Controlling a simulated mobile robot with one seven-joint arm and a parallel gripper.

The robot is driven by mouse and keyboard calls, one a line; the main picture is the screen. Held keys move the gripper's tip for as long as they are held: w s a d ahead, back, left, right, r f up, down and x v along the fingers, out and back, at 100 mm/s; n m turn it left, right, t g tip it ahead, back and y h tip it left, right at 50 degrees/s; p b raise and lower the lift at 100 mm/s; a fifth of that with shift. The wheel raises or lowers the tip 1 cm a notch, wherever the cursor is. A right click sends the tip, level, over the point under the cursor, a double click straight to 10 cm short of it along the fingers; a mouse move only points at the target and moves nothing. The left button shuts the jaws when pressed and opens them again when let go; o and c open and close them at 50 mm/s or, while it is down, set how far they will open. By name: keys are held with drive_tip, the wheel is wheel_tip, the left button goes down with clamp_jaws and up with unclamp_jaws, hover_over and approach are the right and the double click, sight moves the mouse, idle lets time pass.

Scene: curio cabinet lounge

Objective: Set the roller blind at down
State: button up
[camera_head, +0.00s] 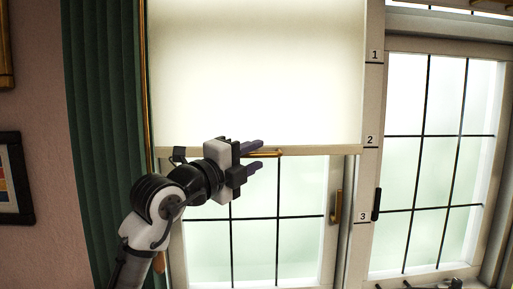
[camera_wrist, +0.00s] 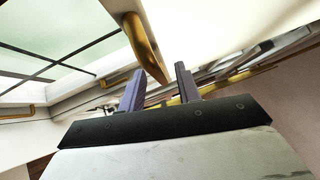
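The roller blind (camera_head: 255,70) is a pale cream sheet over the upper part of the left window. Its bottom bar (camera_head: 320,150) sits just below the mark 2 on the frame scale, where marks 1, 2 and 3 (camera_head: 363,216) run downward. A brass pull (camera_head: 274,154) is at the bar; it also shows in the wrist view (camera_wrist: 145,45). My gripper (camera_head: 260,156) is at the bar, its fingers pointing right. In the wrist view my gripper (camera_wrist: 160,88) is open, with the pull's end appearing between or just beyond the fingertips. I cannot tell whether they touch.
A green curtain (camera_head: 100,120) hangs left of the window, near my arm. A brass window handle (camera_head: 337,205) is below the bar at right. Another window (camera_head: 435,150) with a dark handle (camera_head: 377,204) is farther right. A framed picture (camera_head: 12,180) hangs at left.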

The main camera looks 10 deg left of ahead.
drive_tip(key=shift+w+d+r, duration=0.1)
drive_tip(key=shift+w+d, duration=0.25)
drive_tip(key=shift+w, duration=0.3)
clamp_jaws()
